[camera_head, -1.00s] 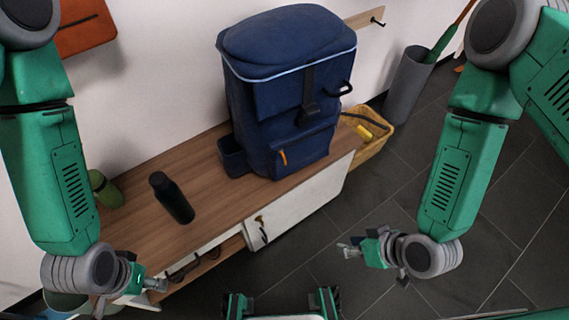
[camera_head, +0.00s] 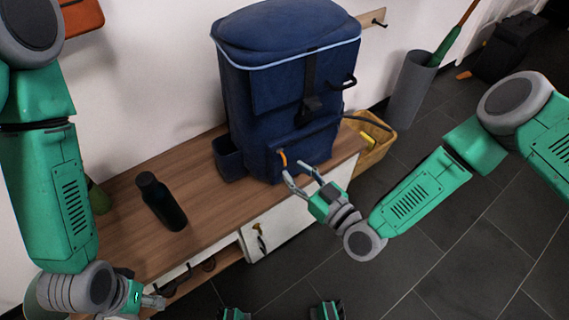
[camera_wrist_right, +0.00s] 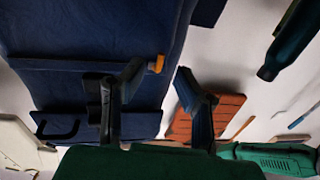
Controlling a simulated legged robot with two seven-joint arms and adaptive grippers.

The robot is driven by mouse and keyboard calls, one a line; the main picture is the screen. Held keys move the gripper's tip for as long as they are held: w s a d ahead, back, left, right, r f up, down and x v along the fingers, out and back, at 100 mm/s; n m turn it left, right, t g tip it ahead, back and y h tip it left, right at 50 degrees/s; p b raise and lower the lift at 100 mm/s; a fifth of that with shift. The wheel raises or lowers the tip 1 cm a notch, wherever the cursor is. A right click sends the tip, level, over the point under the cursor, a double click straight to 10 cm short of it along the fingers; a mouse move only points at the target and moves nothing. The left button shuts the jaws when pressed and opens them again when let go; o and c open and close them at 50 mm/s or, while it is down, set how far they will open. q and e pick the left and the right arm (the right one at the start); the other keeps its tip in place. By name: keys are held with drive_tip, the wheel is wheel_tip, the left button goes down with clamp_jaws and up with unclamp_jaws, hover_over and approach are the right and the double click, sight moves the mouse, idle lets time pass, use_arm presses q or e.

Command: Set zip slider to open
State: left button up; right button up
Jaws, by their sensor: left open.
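The navy backpack (camera_head: 300,90) stands upright on the wooden bench. Its orange zip slider (camera_head: 283,158) hangs at the left end of the front pocket's zip. My right gripper (camera_head: 295,171) is open just below and to the right of the slider, its fingers pointing up toward the pocket. In the right wrist view the slider (camera_wrist_right: 155,64) shows between the two spread fingertips (camera_wrist_right: 159,68), nearer the left one; I cannot tell whether they touch. My left gripper (camera_head: 150,299) is open and empty at the bench's front left.
A dark bottle (camera_head: 161,201) stands on the bench (camera_head: 205,205) left of the backpack. A yellow basket (camera_head: 378,148) sits at the bench's right end. A grey bin (camera_head: 411,90) stands behind it. The dark floor (camera_head: 440,260) at front right is clear.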

sight(285, 160)
drive_tip(key=shift+b+x, duration=0.35)
drive_tip(key=shift+x, duration=1.85)
clamp_jaws()
